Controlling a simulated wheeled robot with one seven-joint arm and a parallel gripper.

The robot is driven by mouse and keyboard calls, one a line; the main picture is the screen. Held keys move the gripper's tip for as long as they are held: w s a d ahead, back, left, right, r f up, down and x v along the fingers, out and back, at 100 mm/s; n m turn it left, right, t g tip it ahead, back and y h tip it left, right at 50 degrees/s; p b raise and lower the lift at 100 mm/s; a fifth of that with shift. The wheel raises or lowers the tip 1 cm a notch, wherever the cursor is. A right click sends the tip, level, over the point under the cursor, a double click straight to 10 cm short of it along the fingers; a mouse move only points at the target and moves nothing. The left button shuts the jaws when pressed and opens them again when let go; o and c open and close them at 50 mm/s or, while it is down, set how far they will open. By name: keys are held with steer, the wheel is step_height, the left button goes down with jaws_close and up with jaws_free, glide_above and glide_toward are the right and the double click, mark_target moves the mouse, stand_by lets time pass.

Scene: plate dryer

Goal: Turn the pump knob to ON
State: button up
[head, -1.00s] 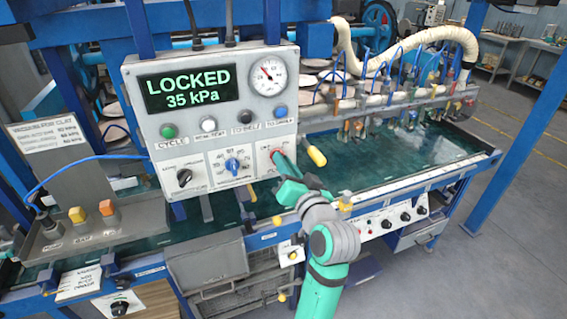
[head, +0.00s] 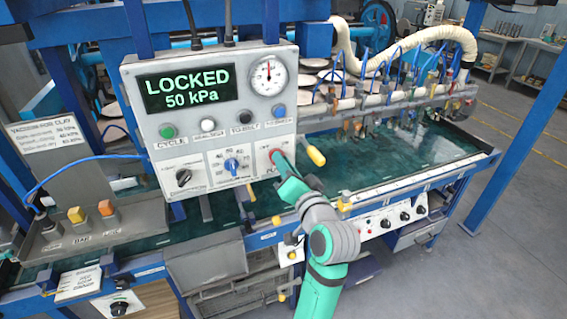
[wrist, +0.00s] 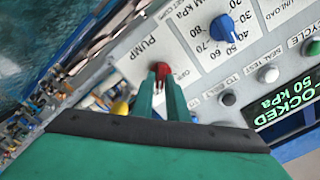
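The red pump knob (wrist: 161,69) sits on a white plate marked PUMP, at the lower right of the grey control box (head: 210,57). In the head view only a little red of the knob (head: 275,151) shows. My green gripper (wrist: 161,79) reaches the panel from the front, its two fingers closed around the knob, one on each side. In the head view my gripper (head: 279,159) covers most of the knob and its marks, so I cannot read its setting. The display (head: 191,92) reads LOCKED, 50 kPa. The gauge needle (head: 268,74) points nearly straight up.
A blue dial (head: 232,164) and a black knob (head: 183,177) lie left of the pump knob. A yellow-tipped handle (head: 316,156) sticks out close to its right. Several round buttons run above. A wet green trough (head: 400,165) extends right.

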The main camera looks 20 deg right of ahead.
steer(key=shift+o, duration=1.1)
steer(key=s, duration=1.1)
steer(key=shift+d, duration=0.2)
steer(key=s+a+f+g+h, duration=0.1)
steer(key=s+a+f, duration=0.2)
steer(key=f, duration=0.5)
steer(key=s+a+f+n+h, duration=0.1)
steer(key=s+a+f, duration=0.15)
steer(key=f, duration=0.55)
steer(key=s+a+f+g+h, duration=0.1)
steer(key=s+a+f, duration=0.15)
steer(key=f, duration=0.55)
steer(key=s+a+f+n, duration=0.2)
steer(key=s+a, duration=0.2)
steer(key=s, duration=0.4)
steer(key=s+a+f+n+y, duration=0.1)
steer(key=s+a+f+n, duration=0.1)
steer(key=s, duration=0.7)
steer(key=s+a+f+n+y, duration=0.1)
steer(key=s+a+f+n, duration=0.1)
steer(key=s+a, duration=0.4)
steer(key=shift+s+a+f+n+g, duration=0.3)
steer(key=shift+s+n, duration=0.6)
steer(key=shift+s, duration=0.3)
